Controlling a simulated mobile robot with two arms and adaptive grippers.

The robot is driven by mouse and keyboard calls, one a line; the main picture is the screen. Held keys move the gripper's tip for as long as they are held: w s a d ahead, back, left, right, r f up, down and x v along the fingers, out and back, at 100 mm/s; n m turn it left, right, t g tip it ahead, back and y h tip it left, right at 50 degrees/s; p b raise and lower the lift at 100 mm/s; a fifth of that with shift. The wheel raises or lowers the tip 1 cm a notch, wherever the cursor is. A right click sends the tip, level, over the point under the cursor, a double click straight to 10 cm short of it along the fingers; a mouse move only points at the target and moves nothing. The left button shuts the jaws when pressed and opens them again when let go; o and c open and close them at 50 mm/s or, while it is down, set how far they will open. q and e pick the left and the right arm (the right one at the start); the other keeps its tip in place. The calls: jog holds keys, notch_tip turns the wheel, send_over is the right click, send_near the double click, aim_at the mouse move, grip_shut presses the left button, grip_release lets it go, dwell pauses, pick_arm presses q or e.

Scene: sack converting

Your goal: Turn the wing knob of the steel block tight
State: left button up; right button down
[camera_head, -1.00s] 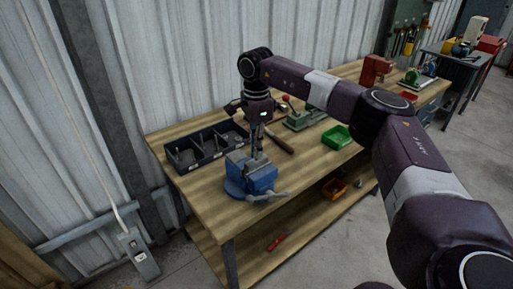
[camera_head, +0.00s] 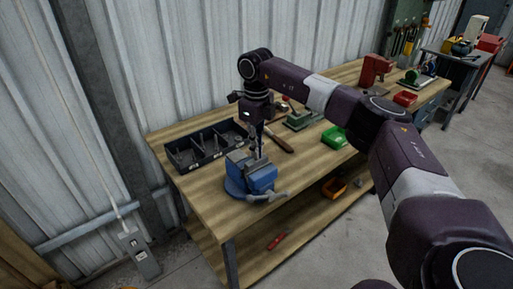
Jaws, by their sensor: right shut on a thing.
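My right gripper (camera_head: 257,150) points straight down over the blue vise (camera_head: 252,180) at the near left corner of the workbench. Its fingers are shut on the wing knob, which is too small and too covered by the fingers to make out. The steel block is at the vise jaws under the gripper, and I cannot see its outline clearly. How far the knob is turned does not show. My left gripper is not in view.
A black divided bin (camera_head: 207,152) stands just left of the vise. A hammer (camera_head: 279,141) lies behind the gripper. The vise handle (camera_head: 266,197) sticks out at the front. Bare bench top (camera_head: 315,165) lies right of the vise.

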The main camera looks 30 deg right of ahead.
jog(key=m, duration=0.5)
jog(key=shift+r+m, duration=0.1)
jog(key=shift+m, duration=0.2)
jog(key=shift+w+m, duration=0.1)
jog(key=shift+m, duration=2.1)
jog(key=c, duration=2.1)
grip_release()
notch_tip(320, 180, up, 12)
